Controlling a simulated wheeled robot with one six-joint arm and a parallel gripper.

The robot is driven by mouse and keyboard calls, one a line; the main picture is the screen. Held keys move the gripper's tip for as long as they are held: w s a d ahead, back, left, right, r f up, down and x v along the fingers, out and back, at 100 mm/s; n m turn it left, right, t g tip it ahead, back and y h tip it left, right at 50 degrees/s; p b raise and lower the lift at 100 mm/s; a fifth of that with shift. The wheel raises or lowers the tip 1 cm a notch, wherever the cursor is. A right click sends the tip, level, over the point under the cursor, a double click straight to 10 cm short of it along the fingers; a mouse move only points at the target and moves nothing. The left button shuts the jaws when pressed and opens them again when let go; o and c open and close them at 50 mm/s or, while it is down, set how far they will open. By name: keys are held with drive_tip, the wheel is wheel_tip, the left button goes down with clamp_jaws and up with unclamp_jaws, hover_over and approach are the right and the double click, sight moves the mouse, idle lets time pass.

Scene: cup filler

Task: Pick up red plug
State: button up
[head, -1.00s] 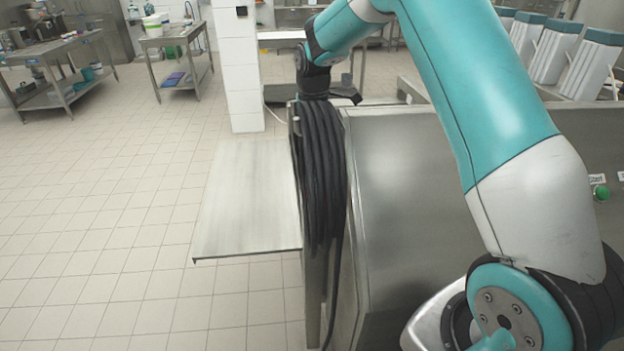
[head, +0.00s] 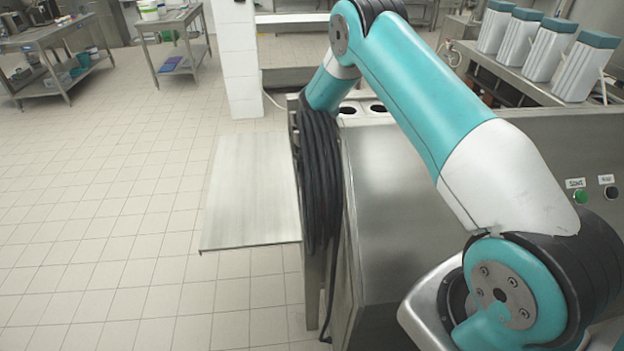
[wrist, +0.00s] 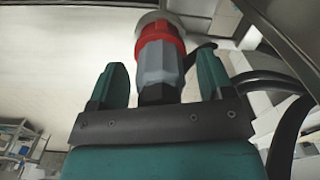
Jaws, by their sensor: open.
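The red plug (wrist: 158,38) shows in the wrist view, with a red collar and a grey faceted body. Its grey body lies between the teal fingers of my gripper (wrist: 163,64), with a visible gap on each side. The gripper is open. The plug's far end meets a pale round part (wrist: 160,17) at the top of the view; I cannot tell how they are joined. In the head view, the gripper and plug are hidden behind the machine and the coiled hose.
A black coiled hose (head: 318,180) hangs on the side of the steel machine (head: 395,190). A flat metal shelf (head: 250,195) sticks out to its left. Black cable (wrist: 285,135) loops right of the gripper in the wrist view. The tiled floor at left is clear.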

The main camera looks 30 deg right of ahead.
drive_tip(key=c, duration=1.1)
drive_tip(key=shift+r, duration=0.1)
wheel_tip(320, 180, up, 20)
drive_tip(key=b, duration=0.7)
